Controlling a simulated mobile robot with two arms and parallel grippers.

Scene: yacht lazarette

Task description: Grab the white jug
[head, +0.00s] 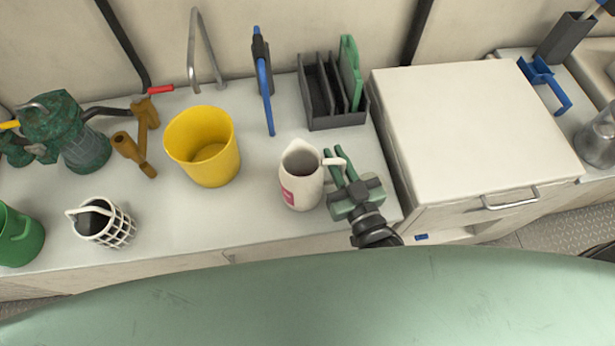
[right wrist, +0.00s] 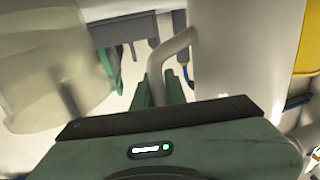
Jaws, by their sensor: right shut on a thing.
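The white jug (head: 302,181) with a pink label stands upright on the grey counter, its handle on the right side. My right gripper (head: 335,163) reaches it from the front right and is shut on the handle. In the right wrist view the jug's pale body (right wrist: 245,50) fills the right half, and its handle (right wrist: 170,53) passes between the green fingers (right wrist: 160,92). Whether the jug's base has lifted off the counter I cannot tell. My left gripper is not in view.
A yellow bucket (head: 202,150) stands left of the jug. A dark rack (head: 330,105) and a blue-handled tool (head: 264,85) are behind it. A white cabinet (head: 470,120) rises to the right. A white lattice basket (head: 105,222) stands front left. Counter between basket and jug is clear.

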